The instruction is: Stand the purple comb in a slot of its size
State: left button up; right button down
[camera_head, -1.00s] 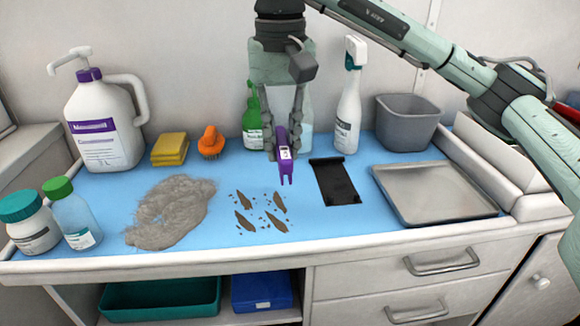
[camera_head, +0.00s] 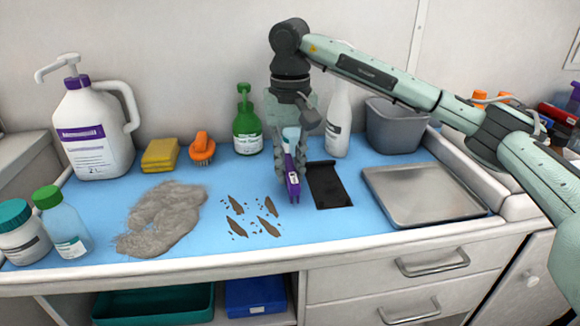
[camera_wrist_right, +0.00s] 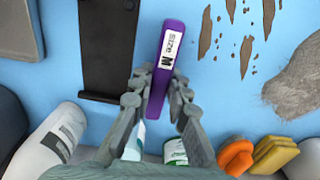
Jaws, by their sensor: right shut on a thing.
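The purple comb (camera_head: 292,184) hangs upright between the fingers of my right gripper (camera_head: 290,166), low over the blue mat, left of a black strip. In the right wrist view the comb (camera_wrist_right: 166,62) carries a white label reading "Size M", and my right gripper (camera_wrist_right: 158,92) is shut on it from both sides. Whether its lower end touches the mat I cannot tell. No slot can be made out; the black strip (camera_head: 328,186) has a raised bar at its far end and shows in the wrist view too (camera_wrist_right: 108,40). My left gripper is out of view.
Brown leaf-shaped bits (camera_head: 236,206) and a grey fur clump (camera_head: 165,215) lie left of the comb. A metal tray (camera_head: 424,192) and grey bin (camera_head: 394,128) are right. A green bottle (camera_head: 247,128), white spray bottle (camera_head: 340,120), orange brush (camera_head: 202,146) and yellow sponges (camera_head: 160,155) stand behind.

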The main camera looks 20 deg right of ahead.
jog(key=shift+f, duration=0.15)
jog(key=c, duration=1.5)
grip_release()
jog(key=shift+o, duration=0.2)
